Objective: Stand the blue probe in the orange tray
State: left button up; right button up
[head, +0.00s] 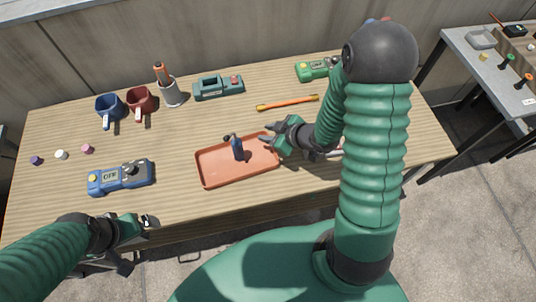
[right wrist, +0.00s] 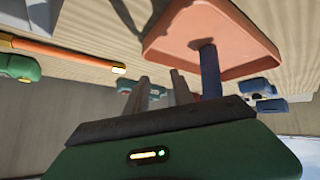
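The blue probe (head: 238,148) stands upright in the orange tray (head: 208,178), near its middle. In the right wrist view the probe (right wrist: 209,70) rises from the tray (right wrist: 185,28), beside the fingers and not between them. My right gripper (head: 267,143) is at the tray's right edge, a little apart from the probe. Its two fingers (right wrist: 158,92) show a gap with nothing held. My left gripper (head: 148,221) is by the table's front left edge, away from the tray; its fingers are too small to read.
A blue meter (head: 121,177) lies left of the tray. Small caps (head: 61,155) lie at left.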

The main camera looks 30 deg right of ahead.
jog(key=s+a+r+m+g+h, duration=0.1)
jog(key=s+a+r+m+g, duration=0.1)
jog(key=s, duration=0.4)
jog(key=s+a+r+m+g+h, duration=0.2)
jog(key=s+a+r+m+g, duration=0.1)
jog(key=s, duration=0.3)
jog(key=shift+s+a+r+m+g, duration=0.15)
jog(key=shift+a+r+m+g, duration=0.15)
jog(key=shift+r+m+g, duration=0.5)
jog(key=shift+a, duration=0.1)
jog(key=shift+a+r, duration=0.1)
jog(key=shift+a, duration=0.15)
